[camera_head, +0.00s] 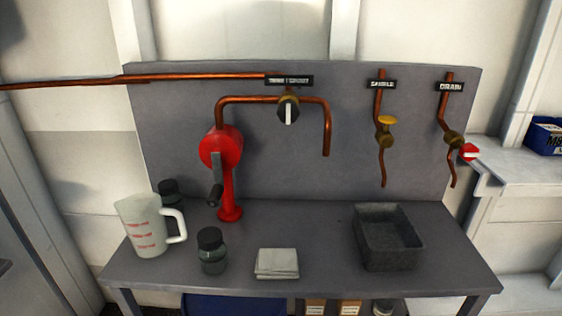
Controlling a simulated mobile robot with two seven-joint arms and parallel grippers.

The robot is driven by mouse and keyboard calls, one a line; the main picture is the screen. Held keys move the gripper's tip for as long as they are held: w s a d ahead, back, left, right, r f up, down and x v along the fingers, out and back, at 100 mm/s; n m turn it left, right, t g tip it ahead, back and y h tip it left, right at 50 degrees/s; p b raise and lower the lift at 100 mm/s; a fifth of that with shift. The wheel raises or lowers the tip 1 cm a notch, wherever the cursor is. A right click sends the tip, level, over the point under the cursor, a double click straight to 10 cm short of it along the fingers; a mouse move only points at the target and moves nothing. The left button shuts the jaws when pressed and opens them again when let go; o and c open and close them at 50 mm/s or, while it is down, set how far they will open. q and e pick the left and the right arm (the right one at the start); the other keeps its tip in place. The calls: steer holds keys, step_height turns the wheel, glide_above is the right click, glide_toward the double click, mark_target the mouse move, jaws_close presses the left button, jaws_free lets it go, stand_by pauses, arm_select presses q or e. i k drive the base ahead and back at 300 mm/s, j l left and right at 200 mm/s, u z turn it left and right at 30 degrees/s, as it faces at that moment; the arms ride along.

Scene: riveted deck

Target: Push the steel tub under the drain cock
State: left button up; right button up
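The steel tub (371,247) is a dark grey, open rectangular tray on the right part of the grey bench. The drain cock (453,140) hangs on the back panel at the right, under a label reading DRAIN (449,87). It has a brass body, a red handle (468,153) and a copper spout (451,175) pointing down. The tub stands to the left of this spout, roughly below and in front of the sample cock (385,130). The tub looks empty. Neither of my grippers shows in the head view.
A white measuring jug (147,228), a dark-lidded jar (212,252), another jar (170,192) and a folded cloth (277,264) are on the bench (320,222). A red hand pump (221,150) stands behind them. The bench right of the tub is clear up to its edge.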

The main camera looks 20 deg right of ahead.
mark_target(388, 239)
steer(key=l+z, duration=0.1)
steer(key=z, duration=0.25)
steer(key=l+z, duration=0.1)
steer(key=z, duration=0.25)
steer(key=i+z, duration=0.1)
steer(key=z, duration=0.3)
steer(key=k+l+z, duration=0.1)
